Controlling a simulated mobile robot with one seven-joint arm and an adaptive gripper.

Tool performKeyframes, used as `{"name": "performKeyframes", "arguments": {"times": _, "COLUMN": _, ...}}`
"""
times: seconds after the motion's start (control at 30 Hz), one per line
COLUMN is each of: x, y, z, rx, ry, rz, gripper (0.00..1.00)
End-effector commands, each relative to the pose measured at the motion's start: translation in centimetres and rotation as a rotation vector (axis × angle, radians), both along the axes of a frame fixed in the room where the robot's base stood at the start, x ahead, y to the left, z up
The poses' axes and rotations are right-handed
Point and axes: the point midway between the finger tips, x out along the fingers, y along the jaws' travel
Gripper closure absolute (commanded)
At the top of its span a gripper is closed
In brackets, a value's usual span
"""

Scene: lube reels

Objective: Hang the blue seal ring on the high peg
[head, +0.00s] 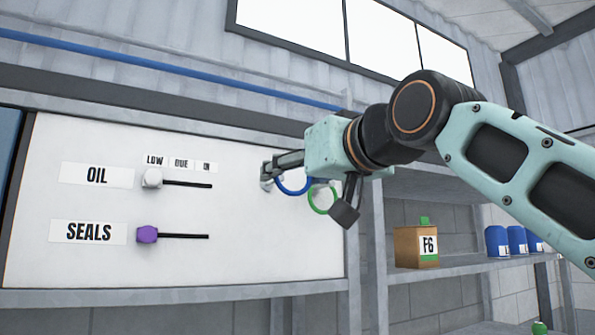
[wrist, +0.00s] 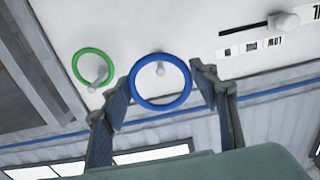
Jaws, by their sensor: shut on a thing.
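My gripper (head: 272,168) is shut on the blue seal ring (head: 293,191) in front of the white board. In the wrist view, the blue ring (wrist: 160,104) lies between both fingers of my gripper (wrist: 163,84). A pale peg (wrist: 160,69) shows through the ring's opening; I cannot tell whether the ring is around it or still in front of it. A green ring (wrist: 76,72) hangs on another pale peg (wrist: 98,78) beside it. The green ring (head: 320,207) shows partly behind my gripper in the head view. The pegs are mostly hidden there.
The white board (head: 100,275) carries an OIL slider with a white knob (head: 152,178) and a SEALS slider with a purple knob (head: 147,234). A shelf at right holds an F6 box (head: 414,248) and several blue containers (head: 497,241). A blue pipe (head: 150,68) runs above the board.

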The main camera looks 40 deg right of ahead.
Motion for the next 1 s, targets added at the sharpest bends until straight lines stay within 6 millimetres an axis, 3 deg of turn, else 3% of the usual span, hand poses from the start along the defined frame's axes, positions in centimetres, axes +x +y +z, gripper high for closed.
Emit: {"name": "performKeyframes", "arguments": {"times": 1.0, "x": 6.0, "y": -1.4, "z": -0.4, "rx": -0.001, "ry": -0.001, "rz": 0.001, "gripper": 0.58}}
